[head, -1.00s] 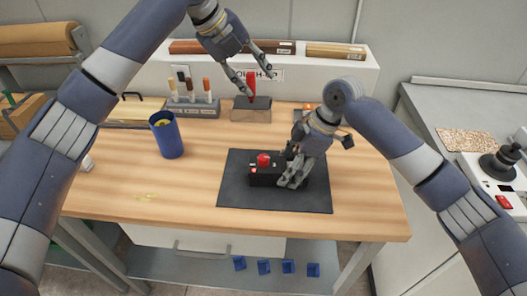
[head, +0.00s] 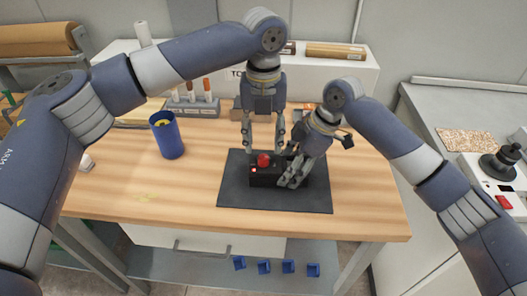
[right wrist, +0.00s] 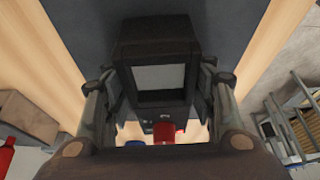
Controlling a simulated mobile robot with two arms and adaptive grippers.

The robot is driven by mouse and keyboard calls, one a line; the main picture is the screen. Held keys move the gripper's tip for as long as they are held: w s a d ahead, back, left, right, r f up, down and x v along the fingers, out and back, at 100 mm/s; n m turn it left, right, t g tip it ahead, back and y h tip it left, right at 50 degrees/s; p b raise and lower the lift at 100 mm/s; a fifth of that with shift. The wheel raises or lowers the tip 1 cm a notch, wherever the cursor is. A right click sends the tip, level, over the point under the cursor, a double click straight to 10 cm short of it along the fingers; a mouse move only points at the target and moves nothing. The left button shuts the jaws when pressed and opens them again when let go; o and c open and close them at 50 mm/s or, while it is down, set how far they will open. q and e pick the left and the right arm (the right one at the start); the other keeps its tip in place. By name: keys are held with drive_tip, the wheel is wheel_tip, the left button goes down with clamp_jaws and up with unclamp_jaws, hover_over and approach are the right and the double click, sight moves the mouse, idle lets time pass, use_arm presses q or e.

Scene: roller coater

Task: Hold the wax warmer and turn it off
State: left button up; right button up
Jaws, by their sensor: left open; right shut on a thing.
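The wax warmer (head: 266,179) is a small black box with a round red knob (head: 264,160) on top and a small red spot at its left front. It sits on a dark mat (head: 235,197) on the wooden table. My right gripper (head: 289,168) is shut on the right part of the warmer. In the right wrist view the black body (right wrist: 158,35) lies between the fingers, with the red knob (right wrist: 164,132) below. My left gripper (head: 264,145) is open and points down just above the red knob, one finger to each side. Contact with the knob cannot be told.
A blue cup (head: 167,137) stands to the left on the table (head: 120,190). A rack with several handled tools (head: 193,103) stands at the back, partly behind my left arm. A side counter (head: 440,110) is at the right. The table's front left is clear.

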sight(263, 157)
use_arm(q)
wheel_tip(263, 157, down, 5)
drive_tip(key=shift+r, duration=0.1)
idle(0.3)
clamp_jaws()
